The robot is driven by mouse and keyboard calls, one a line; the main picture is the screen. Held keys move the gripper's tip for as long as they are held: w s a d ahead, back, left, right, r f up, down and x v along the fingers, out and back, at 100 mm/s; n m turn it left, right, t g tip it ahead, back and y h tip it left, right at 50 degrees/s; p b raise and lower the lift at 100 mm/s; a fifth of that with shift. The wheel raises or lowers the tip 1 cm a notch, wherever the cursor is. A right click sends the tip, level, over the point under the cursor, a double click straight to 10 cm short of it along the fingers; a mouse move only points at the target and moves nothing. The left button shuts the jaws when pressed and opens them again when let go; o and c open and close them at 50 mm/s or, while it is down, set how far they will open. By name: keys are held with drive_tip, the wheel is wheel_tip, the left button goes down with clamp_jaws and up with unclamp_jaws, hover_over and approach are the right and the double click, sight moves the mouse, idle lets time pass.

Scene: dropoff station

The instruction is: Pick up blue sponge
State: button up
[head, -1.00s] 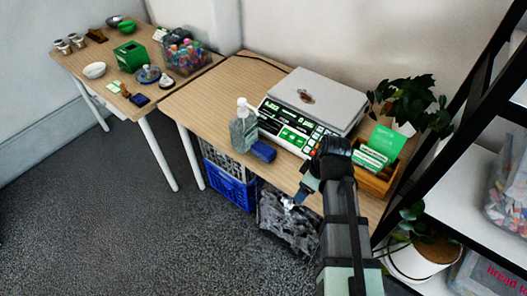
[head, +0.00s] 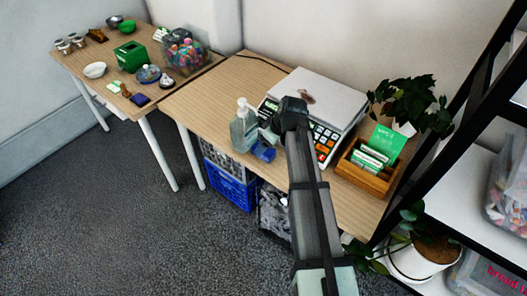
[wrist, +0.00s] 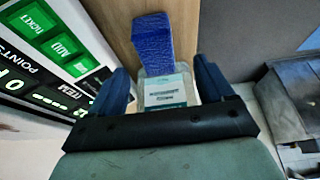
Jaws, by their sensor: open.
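The blue sponge (head: 267,154) lies on the wooden table in front of the scale, beside a clear bottle. In the wrist view the sponge (wrist: 152,38) is a textured blue block beyond my fingertips. My gripper (wrist: 161,66) is open, with its two dark blue fingers apart and nothing held. The clear bottle (wrist: 165,92) with a pale label shows between the fingers in this view; I cannot tell its depth against them. In the head view my gripper is over the sponge area and partly hidden by my wrist.
The clear pump bottle (head: 243,128) stands just left of the sponge. The scale (head: 318,97) sits behind it. A wooden card box (head: 366,178) is at the right. The table's front edge is close to the sponge, with crates (head: 230,187) below.

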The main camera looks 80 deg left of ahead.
drive_tip(key=shift+x, duration=3.15)
drive_tip(key=shift+w+a, duration=0.15)
drive_tip(key=shift+a, duration=0.05)
drive_tip(key=shift+c, duration=0.3)
drive_tip(key=c, duration=1)
drive_tip(key=shift+d+r, duration=0.1)
drive_tip(key=shift+w+d+r, duration=0.1)
drive_tip(key=shift+w+r, duration=0.05)
drive_tip(key=shift+r, duration=0.1)
wheel_tip(320, 180, up, 6)
drive_tip(key=shift+r, duration=0.2)
drive_tip(key=w+d, duration=1.3)
drive_tip(key=w, duration=0.1)
drive_tip(key=shift+d, duration=0.4)
